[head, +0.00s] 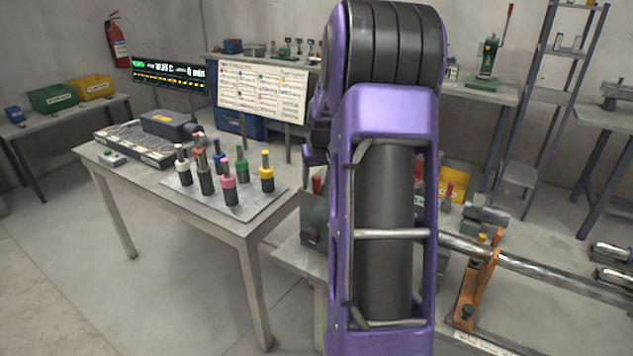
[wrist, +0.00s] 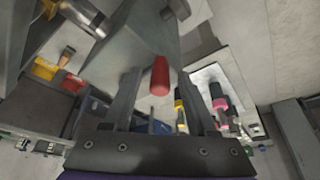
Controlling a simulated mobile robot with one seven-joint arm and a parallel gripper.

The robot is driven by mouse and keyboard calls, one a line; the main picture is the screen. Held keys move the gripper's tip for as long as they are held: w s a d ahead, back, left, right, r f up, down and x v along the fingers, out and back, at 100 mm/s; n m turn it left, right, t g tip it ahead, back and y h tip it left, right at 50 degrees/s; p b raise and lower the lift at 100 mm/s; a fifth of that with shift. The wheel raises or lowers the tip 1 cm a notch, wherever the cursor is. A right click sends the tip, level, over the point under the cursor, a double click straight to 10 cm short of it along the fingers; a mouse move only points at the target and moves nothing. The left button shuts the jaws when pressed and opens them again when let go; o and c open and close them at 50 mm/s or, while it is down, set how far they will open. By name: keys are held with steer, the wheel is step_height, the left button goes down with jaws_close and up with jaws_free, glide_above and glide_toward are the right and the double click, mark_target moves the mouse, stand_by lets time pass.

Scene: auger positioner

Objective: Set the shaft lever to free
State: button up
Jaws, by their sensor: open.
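A red lever grip (wrist: 160,76) shows in the wrist view between the two fingers of my gripper (wrist: 160,84). The fingers are apart, one on each side of the grip, and I cannot tell if either touches it. In the head view one red grip (head: 317,185) stands on a grey housing (head: 315,218) just left of my arm, and another red grip (head: 448,191) shows right of it. I cannot tell which is the shaft lever. My arm hides the gripper and much of the housing in the head view. A long metal shaft (head: 540,266) runs to the right.
An orange bracket (head: 480,282) stands at the shaft. A table on the left holds a grey plate (head: 270,204) with several colour-banded tools, and a dark drill-like device (head: 168,124). A sign board (head: 262,92) stands behind. Open floor lies at the front left.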

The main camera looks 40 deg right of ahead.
steer(key=shift+w+f, duration=0.1)
steer(key=shift+f, duration=0.1)
jaws_close()
stand_by(1.4)
